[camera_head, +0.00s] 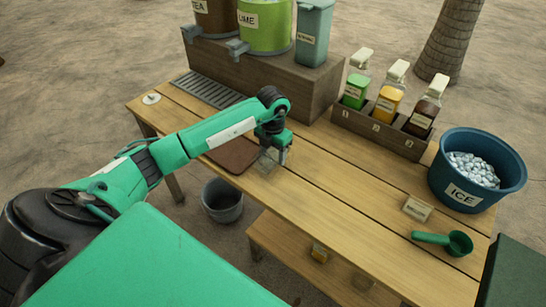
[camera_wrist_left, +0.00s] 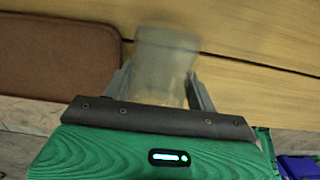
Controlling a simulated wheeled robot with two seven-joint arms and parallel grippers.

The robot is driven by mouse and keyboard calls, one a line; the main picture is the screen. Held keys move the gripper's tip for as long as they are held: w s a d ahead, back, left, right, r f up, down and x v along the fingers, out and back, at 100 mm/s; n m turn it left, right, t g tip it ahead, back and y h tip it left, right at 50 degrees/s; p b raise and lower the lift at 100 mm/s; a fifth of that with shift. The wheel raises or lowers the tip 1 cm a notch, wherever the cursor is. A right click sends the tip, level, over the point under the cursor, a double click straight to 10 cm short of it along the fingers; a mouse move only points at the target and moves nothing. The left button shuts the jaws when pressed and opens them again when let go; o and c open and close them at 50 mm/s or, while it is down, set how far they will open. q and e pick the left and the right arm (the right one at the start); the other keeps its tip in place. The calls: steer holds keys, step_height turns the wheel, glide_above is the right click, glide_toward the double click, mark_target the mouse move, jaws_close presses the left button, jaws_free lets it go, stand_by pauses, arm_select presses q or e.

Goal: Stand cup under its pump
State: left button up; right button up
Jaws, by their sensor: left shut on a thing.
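My left gripper (camera_head: 278,157) is over the table near the brown mat, shut on a clear cup (camera_head: 266,161). In the left wrist view the cup (camera_wrist_left: 165,62) sits between the two fingers, blurred and see-through. Three pump bottles with pale tops stand in a wooden rack marked 1, 2 and 3: green (camera_head: 355,90), orange (camera_head: 388,101) and dark brown (camera_head: 424,115). The cup is to the left of the rack and in front of it, apart from the bottles. My right gripper does not show.
A wooden block (camera_head: 305,96) with dispensers stands at the back left, beside a drip grate (camera_head: 205,90). A blue ice tub (camera_head: 510,185), a green scoop (camera_head: 458,243) and a small card (camera_head: 418,209) are at the right. The table middle (camera_head: 340,170) is clear.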

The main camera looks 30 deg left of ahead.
arm_select(q)
step_height(320, 180, up, 18)
steer(key=b, duration=0.1)
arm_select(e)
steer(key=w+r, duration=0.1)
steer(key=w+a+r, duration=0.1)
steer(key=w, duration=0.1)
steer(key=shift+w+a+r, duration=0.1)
